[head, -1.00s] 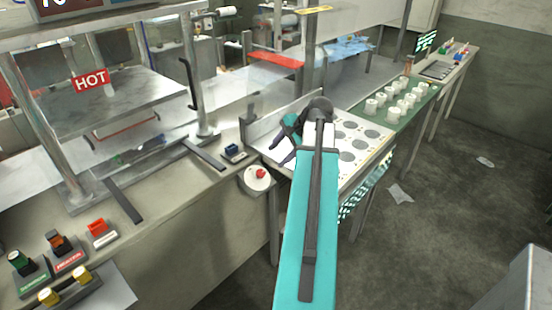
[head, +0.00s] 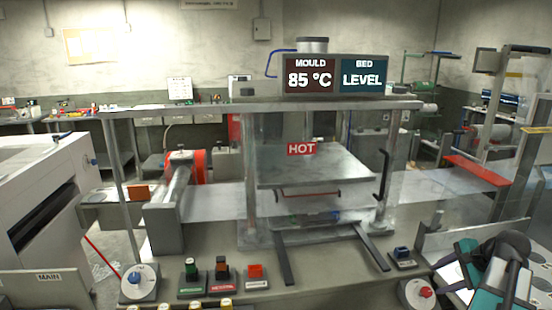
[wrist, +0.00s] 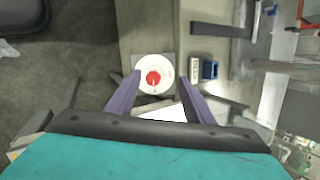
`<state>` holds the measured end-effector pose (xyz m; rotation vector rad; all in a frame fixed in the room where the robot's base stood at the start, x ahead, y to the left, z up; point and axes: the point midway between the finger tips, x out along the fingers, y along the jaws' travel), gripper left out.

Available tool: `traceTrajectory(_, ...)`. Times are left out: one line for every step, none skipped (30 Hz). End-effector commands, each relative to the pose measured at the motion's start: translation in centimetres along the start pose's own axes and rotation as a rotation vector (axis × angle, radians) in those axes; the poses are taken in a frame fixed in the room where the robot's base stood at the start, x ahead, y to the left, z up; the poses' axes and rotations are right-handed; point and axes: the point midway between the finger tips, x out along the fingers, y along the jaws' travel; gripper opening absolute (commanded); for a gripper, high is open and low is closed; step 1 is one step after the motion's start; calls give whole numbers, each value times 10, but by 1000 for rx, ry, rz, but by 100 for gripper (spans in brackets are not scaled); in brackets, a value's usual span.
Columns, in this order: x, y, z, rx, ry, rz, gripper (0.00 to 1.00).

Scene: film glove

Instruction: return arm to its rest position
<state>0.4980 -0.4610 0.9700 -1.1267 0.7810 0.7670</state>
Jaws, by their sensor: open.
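My gripper (wrist: 160,100) is open and empty in the wrist view, its two purple fingers spread apart. Between and beyond the fingertips lies a round white dial with a red knob (wrist: 153,78); I cannot tell the height of the gripper above it. In the head view my teal and dark arm (head: 490,270) is folded at the lower right corner, and the gripper fingers are hard to make out there. The same red knob (head: 426,292) shows just left of the arm.
The press with the HOT plate (head: 315,167) stands mid-bench under a display (head: 337,78) reading 85 °C and LEVEL. A blue switch (head: 402,255) sits near the red knob.

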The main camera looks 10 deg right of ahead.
Motion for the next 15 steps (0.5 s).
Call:
traceTrajectory(16, -1, 12, -14, -21, 17, 48)
traceTrajectory(25, -1, 19, -22, -34, 27, 48)
traceTrajectory(37, -1, 28, -32, -50, 40, 48)
traceTrajectory(47, 0, 36, -40, -64, 52, 48)
traceTrajectory(57, 1, 44, -47, -76, 63, 48)
traceTrajectory(70, 3, 54, -58, -94, 79, 48)
traceTrajectory(79, 5, 62, -65, -107, 91, 48)
traceTrajectory(89, 7, 70, -73, -119, 103, 48)
traceTrajectory(101, 11, 81, -82, -135, 120, 48)
traceTrajectory(110, 14, 88, -89, -147, 134, 48)
traceTrajectory(119, 17, 96, -97, -158, 147, 48)
traceTrajectory(131, 22, 106, -106, -172, 166, 48)
traceTrajectory(140, 25, 114, -114, -183, 180, 48)
traceTrajectory(149, 30, 122, -121, -193, 195, 48)
traceTrajectory(160, 36, 132, -131, -205, 214, 48)
